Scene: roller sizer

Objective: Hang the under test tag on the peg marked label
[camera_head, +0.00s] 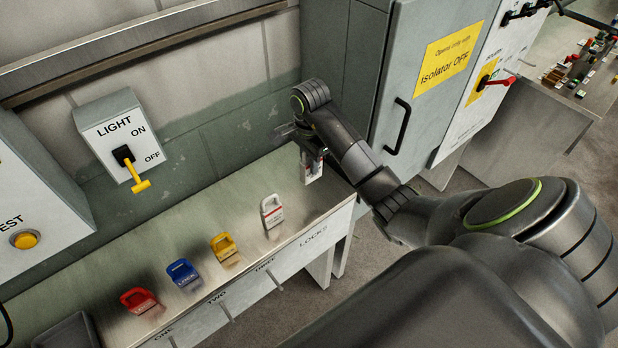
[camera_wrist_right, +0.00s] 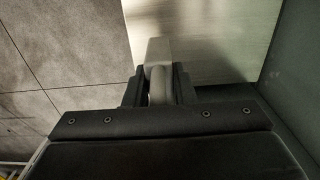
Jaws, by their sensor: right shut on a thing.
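My right gripper (camera_head: 305,143) is at the far right end of the grey bench, shut on a pale tag (camera_head: 313,171) with dark and red marks that hangs below the fingers. In the right wrist view the fingers (camera_wrist_right: 158,92) close on its pale upper part (camera_wrist_right: 158,52). Its print is too small to read. Short pegs, such as one by THREE (camera_head: 275,280) and one by TWO (camera_head: 228,310), stick out from the bench front. No peg marked label can be made out. My left gripper is out of view.
Red (camera_head: 140,300), blue (camera_head: 183,274) and yellow (camera_head: 225,249) locks stand along the bench (camera_head: 165,249). A LIGHT switch box (camera_head: 117,135) is on the wall behind. A grey cabinet with a black handle (camera_head: 398,126) stands close to the right of the gripper.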

